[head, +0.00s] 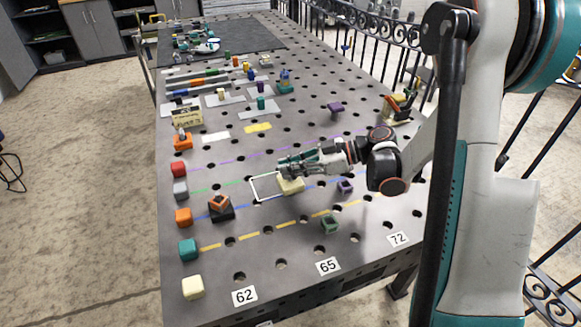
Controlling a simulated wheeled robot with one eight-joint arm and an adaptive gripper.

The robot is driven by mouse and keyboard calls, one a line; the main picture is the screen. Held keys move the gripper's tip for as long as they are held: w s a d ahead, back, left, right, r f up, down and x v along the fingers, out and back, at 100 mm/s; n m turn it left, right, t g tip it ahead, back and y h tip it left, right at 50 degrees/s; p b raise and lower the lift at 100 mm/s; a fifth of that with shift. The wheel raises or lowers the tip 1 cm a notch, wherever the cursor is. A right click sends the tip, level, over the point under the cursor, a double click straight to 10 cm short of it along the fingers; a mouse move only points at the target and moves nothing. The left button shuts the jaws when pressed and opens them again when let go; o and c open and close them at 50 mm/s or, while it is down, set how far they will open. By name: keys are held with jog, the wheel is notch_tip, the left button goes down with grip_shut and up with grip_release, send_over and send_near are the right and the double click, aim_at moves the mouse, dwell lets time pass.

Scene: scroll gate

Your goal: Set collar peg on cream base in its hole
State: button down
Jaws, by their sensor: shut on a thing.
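The collar peg's cream base (291,185) shows just below my gripper (285,167), low over or on the grey perforated table (310,262). My gripper reaches in from the right and is shut on the peg; its fingers hide the collar and most of the shaft. I cannot tell whether the base touches the table. A white rectangle outline (253,188) lies on the table just left of the base. Rows of dark round holes (239,276) cover the table; any hole under the peg is hidden.
An orange piece on a black base (221,208) stands to the left. A purple piece (345,187) and a green one (329,225) stand right and in front. Coloured blocks, including a cream one (193,288), line the left edge. The front middle is clear.

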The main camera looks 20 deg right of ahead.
jog(key=shift+f+b, duration=1.15)
jog(key=shift+f, duration=0.1)
jog(key=c, duration=1.6)
grip_release()
jog(key=v, duration=1.2)
jog(key=shift+r, duration=0.1)
